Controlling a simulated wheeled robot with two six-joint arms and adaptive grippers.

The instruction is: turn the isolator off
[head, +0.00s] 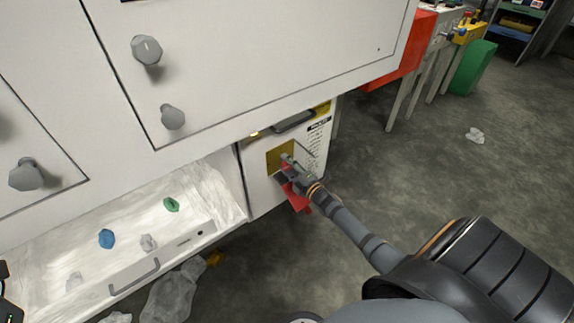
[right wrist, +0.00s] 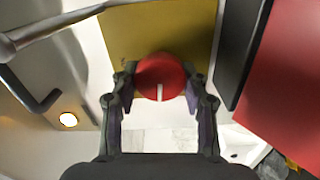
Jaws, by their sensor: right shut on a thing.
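The isolator is a round red knob (right wrist: 160,75) with a white line, on a yellow plate (right wrist: 190,25) in the right wrist view. The white line points down in that view. My right gripper (right wrist: 160,78) is shut on the knob, one finger on each side. In the head view the yellow plate (head: 275,161) is on the front of a white box (head: 262,195) under the cabinet, and my right gripper (head: 290,172) reaches it and hides the knob. A red panel (head: 300,203) hangs just below the gripper. My left gripper's fingers are not in view.
A dark bar (right wrist: 241,50) and a red surface (right wrist: 283,85) are close to the right of the gripper. A metal rod (right wrist: 60,24) is at upper left. The white cabinet (head: 250,60) overhangs the box. The floor to the right is mostly clear.

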